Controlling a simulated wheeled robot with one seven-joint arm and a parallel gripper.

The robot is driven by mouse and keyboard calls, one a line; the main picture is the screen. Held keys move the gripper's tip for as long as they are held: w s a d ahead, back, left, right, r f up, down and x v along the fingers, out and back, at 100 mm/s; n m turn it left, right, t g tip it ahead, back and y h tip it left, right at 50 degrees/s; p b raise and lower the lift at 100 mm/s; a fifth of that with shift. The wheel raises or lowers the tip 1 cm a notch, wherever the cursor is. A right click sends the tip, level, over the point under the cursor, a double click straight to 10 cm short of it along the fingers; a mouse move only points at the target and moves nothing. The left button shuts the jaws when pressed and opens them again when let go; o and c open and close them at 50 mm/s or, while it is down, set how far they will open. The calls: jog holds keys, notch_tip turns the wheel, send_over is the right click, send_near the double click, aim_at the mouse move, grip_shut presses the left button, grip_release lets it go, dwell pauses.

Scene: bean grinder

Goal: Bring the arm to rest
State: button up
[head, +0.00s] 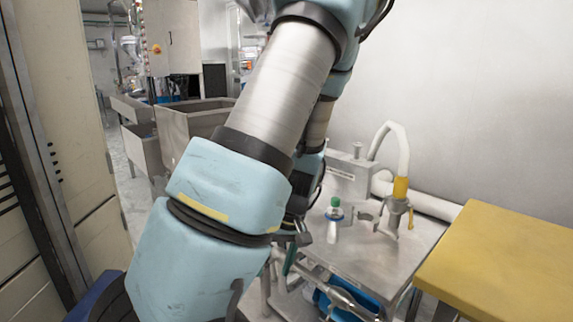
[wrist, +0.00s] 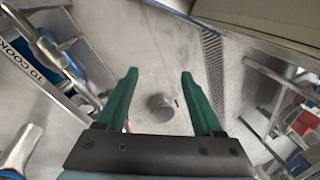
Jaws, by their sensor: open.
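My gripper (wrist: 158,75) shows in the wrist view with its two green fingers apart and nothing between them. It points down over a grey floor (wrist: 155,52). In the head view my light blue and grey arm crosses the middle of the picture from lower left to the top. A small green part low beside the arm (head: 290,259) looks like a finger of my gripper, but the rest is hidden behind the arm.
A steel table (head: 385,262) with a green-capped bottle (head: 334,212) and a yellow-collared pipe (head: 400,188) stands right of the arm. A yellow-topped table (head: 510,262) is farther right. Steel bins (head: 185,125) stand behind; a beige cabinet (head: 65,130) is at left.

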jog(key=s+a+r+m+t+h+p, duration=0.1)
jog(key=a+r+m+p, duration=0.1)
jog(key=r+p, duration=0.5)
jog(key=s+a+r+m+t+h+p, duration=0.1)
jog(key=r+p, duration=0.6)
jog(key=r, duration=1)
jog(key=shift+s+a+r+m+h, duration=0.25)
jog(key=shift+s+a+m+h, duration=0.25)
jog(key=shift+m, duration=0.3)
jog(key=shift+d, duration=0.1)
